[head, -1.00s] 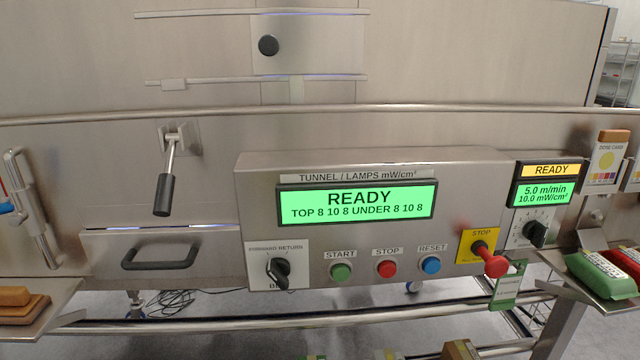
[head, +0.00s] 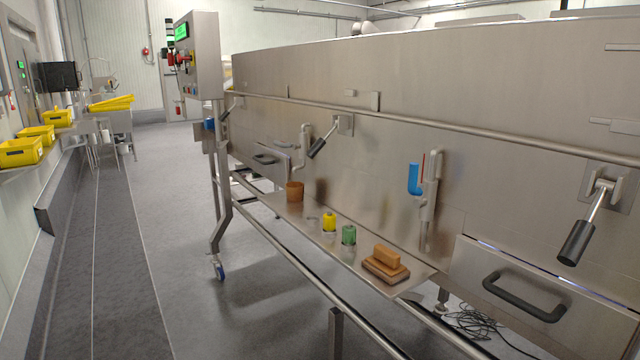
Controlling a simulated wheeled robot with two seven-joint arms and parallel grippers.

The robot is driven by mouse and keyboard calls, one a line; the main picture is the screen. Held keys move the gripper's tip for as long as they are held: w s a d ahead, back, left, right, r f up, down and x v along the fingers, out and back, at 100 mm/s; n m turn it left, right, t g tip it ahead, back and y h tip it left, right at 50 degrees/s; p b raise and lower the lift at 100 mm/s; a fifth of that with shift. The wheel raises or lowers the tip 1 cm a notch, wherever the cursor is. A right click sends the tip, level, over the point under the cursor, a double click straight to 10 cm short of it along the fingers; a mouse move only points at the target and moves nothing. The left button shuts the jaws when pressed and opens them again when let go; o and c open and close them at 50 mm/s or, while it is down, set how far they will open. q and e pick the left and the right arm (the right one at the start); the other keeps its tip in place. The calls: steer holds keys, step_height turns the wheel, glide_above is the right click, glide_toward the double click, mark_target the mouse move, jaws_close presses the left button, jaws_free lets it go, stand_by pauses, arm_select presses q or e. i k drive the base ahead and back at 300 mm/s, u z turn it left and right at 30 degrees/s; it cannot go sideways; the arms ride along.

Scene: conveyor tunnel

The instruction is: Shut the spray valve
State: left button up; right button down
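An upright metal pipe (head: 429,200) with a blue handle (head: 414,179) beside it stands against the tunnel's steel wall, right of centre. The blue handle is upright, with a thin red strip near it. I cannot tell for certain whether this is the spray valve, or whether it is open or shut. A second, similar pipe fitting (head: 304,150) is farther along the wall to the left; its details are too small to tell. Neither of my grippers is in view.
A steel shelf (head: 345,257) below the pipes holds a brown cup (head: 294,191), yellow (head: 329,221) and green (head: 348,235) bottles and brown blocks (head: 386,264). Black-grip levers (head: 577,242) and a drawer handle (head: 524,297) stick out. The floor (head: 180,230) at left is clear.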

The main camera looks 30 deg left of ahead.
mark_target(415, 188)
steer(key=u, duration=1.25)
steer(key=i, duration=0.4)
steer(key=z, duration=0.15)
